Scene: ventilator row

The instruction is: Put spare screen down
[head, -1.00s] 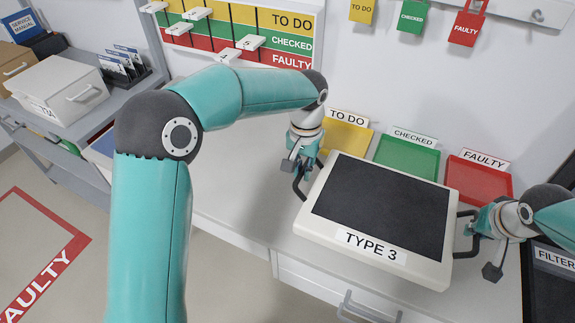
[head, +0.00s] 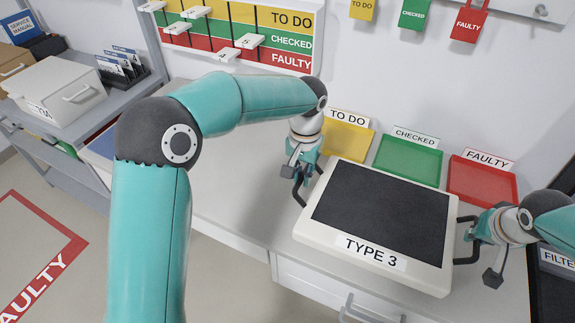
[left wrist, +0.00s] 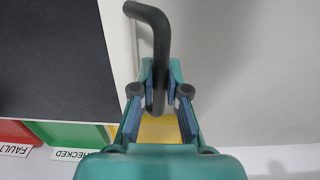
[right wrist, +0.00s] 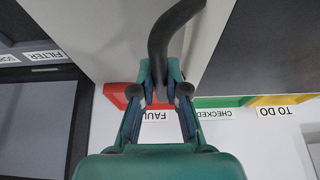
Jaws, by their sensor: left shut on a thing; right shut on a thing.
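The spare screen (head: 378,212) is a cream-framed panel with a dark face and a "TYPE 3" label, lying roughly flat at the front of the counter. My left gripper (head: 300,175) is shut on the dark handle (left wrist: 155,45) at its left side. My right gripper (head: 472,240) is shut on the dark handle (right wrist: 165,40) at its right side. In the wrist views each handle runs between the fingers. The screen hides the counter under it, so I cannot tell whether it touches the top.
Yellow "TO DO" (head: 345,138), green "CHECKED" (head: 408,160) and red "FAULTY" (head: 482,182) trays stand behind the screen. A dark "FILTER" item (head: 553,285) is at the right. The counter (head: 235,170) left of the screen is clear. A drawer handle (head: 370,308) is below in front.

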